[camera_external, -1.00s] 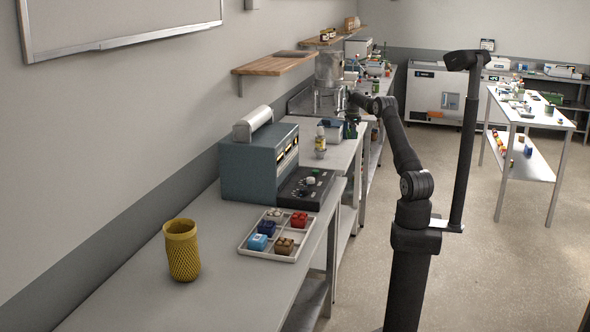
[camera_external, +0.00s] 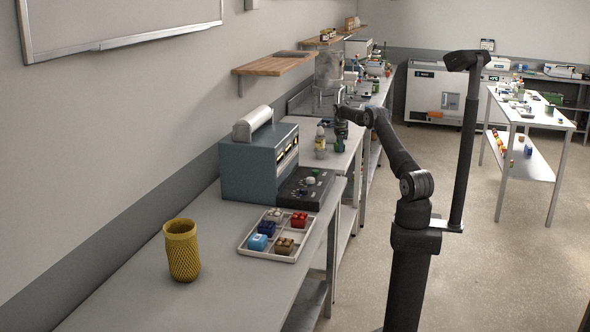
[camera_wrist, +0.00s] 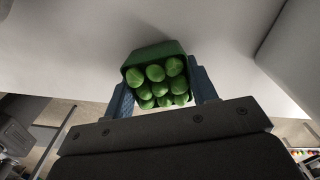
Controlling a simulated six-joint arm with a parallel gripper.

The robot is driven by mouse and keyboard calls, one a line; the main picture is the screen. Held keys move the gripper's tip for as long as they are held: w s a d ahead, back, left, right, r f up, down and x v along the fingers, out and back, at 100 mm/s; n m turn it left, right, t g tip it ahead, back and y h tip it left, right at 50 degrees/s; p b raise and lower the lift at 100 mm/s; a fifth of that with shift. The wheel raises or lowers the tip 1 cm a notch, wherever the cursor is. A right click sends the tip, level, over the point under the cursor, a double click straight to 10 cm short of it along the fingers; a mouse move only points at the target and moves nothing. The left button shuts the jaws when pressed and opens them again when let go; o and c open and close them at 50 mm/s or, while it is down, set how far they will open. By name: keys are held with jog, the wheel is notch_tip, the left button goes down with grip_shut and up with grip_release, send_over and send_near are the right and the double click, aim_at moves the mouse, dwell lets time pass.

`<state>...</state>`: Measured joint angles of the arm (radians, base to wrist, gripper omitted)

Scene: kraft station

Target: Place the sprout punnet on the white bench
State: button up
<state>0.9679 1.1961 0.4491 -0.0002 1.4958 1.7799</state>
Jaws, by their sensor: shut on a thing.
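The sprout punnet (camera_wrist: 150,52) is a green tub with several round green sprouts, seen in the wrist view between my two blue-grey fingers. My gripper (camera_wrist: 164,88) is shut on it, one finger on each side. In the external view my gripper (camera_external: 341,140) is small, over the pale bench (camera_external: 338,172) beyond the blue-grey machine. The punnet is too small there to make out clearly. A pale surface (camera_wrist: 60,45) fills the upper part of the wrist view; I cannot tell the gap between it and the punnet.
A small bottle (camera_external: 320,143) stands close to the left of my gripper. The blue-grey machine (camera_external: 250,170) is nearer the camera. A divided white tray (camera_external: 247,246) with small blocks and a yellow mesh cup (camera_external: 182,252) are on the near bench. A metal pot (camera_external: 328,68) stands behind.

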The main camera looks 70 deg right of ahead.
jog(key=o, duration=1)
jog(key=shift+f, duration=0.15)
jog(key=shift+c, duration=0.2)
notch_tip(320, 180, up, 12)
notch_tip(320, 180, down, 12)
jog(key=shift+r, duration=1.55)
